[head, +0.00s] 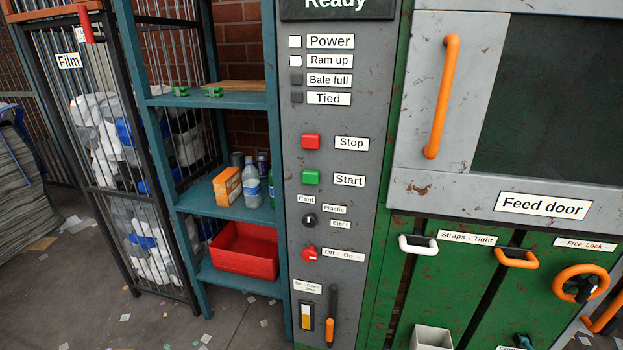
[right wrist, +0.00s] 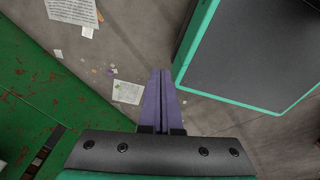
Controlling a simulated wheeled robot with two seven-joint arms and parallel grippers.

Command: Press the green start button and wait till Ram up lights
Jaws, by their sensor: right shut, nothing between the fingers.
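The green start button (head: 311,177) is on the grey control panel (head: 345,200), left of the "Start" label. Nothing touches it. The Ram up lamp (head: 296,61) is lit white, as is the Power lamp (head: 295,41) above it. The Bale full lamp (head: 296,79) and Tied lamp (head: 297,97) are dark. The display (head: 336,6) at the top reads "Ready". My right gripper (right wrist: 161,72) is shut and empty, with its purple fingers together over the floor in the right wrist view. Neither gripper shows in the head view.
A red stop button (head: 311,142) sits just above the start button. Below are a black selector knob (head: 309,221) and a red switch (head: 309,253). The feed door (head: 545,95) with an orange handle is at right. A shelf with a red bin (head: 243,255) stands left.

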